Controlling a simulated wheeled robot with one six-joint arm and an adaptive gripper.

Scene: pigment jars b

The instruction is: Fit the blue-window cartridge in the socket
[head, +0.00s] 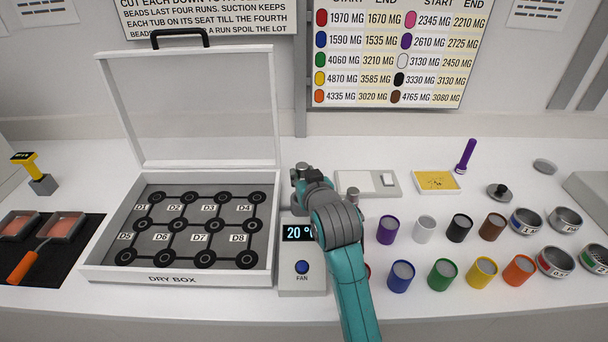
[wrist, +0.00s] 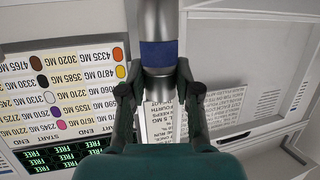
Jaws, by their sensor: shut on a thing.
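In the wrist view a grey metal cylinder with a dark blue band, the blue-window cartridge (wrist: 159,54), runs up from between the dark fingers of my gripper (wrist: 158,85). The fingers are shut on it from both sides, just below the band. In the head view my teal and grey arm covers the gripper's fingers, and I cannot pick out the cartridge there. My arm reaches over the control unit (head: 303,283), which has a 20° display and a blue FAN button. I cannot make out the socket in either view; the unit's rear part is largely hidden by my arm.
An open dry box (head: 180,276) with a raised lid stands left of the unit. Right of my arm stand several coloured jars (head: 442,275) and round tins (head: 556,262). Behind them are a flat white device (head: 360,183), a yellow pad (head: 436,182) and a purple stick (head: 465,157).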

